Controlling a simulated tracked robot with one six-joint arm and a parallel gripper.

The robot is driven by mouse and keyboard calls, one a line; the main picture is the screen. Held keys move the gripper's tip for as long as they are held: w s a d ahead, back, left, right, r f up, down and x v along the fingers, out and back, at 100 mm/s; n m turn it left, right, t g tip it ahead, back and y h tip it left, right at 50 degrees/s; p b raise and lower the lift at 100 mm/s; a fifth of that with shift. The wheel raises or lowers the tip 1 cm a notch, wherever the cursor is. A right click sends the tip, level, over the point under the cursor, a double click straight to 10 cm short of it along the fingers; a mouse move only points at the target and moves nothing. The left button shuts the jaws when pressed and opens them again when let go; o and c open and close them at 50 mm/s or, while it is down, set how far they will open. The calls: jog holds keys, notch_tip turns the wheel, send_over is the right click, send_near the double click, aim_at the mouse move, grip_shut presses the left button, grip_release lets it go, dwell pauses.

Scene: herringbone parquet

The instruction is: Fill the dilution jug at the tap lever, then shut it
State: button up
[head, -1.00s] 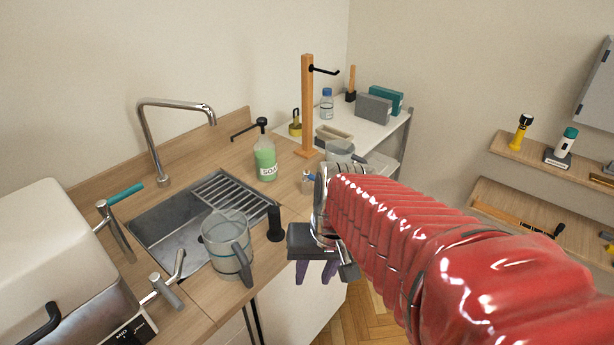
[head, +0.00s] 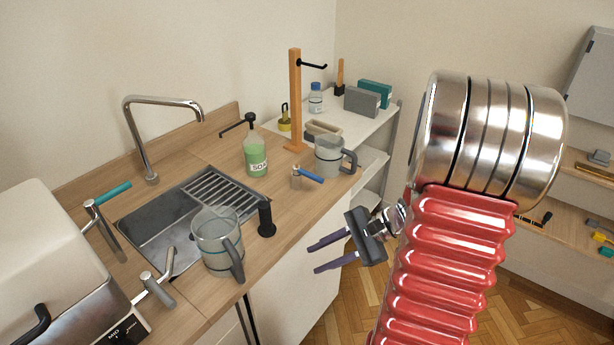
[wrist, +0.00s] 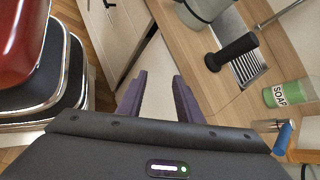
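A clear jug with a grey handle (head: 217,240) stands upright at the sink's front edge; part of it shows at the top of the wrist view (wrist: 207,8). A second similar jug (head: 328,155) stands farther right on the counter. I cannot tell which is the dilution jug. A small metal fitting with a blue lever (head: 309,174) is beside the second jug; its blue end shows in the wrist view (wrist: 283,138). A curved tap (head: 143,140) rises behind the sink. My gripper (head: 316,258) is open and empty, in front of the counter, its purple fingers pointing left.
A teal-handled post (head: 113,193) and a grey-handled one (head: 158,289) stand left of the sink (head: 150,232). A black cylinder (head: 266,219), soap bottle (head: 255,155) and wooden post (head: 295,100) stand on the counter. Open floor lies below my gripper.

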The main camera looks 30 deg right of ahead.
jog(key=w+d+r+m+t+h, duration=0.1)
jog(key=w+d+m+t, duration=0.3)
jog(key=d, duration=0.4)
jog(key=w+d+r+m+t+h, duration=0.2)
jog(key=w+d+r+m+t, duration=0.1)
jog(key=d+m+t, duration=0.4)
jog(key=shift+w+d+r, duration=0.35)
jog(key=shift+d+r, duration=0.15)
jog(key=shift+d, duration=0.15)
send_near(300, 172)
jog(key=x, duration=0.5)
jog(key=shift+w+d+f, duration=0.3)
jog(key=shift+w+f, duration=0.05)
grip_shut()
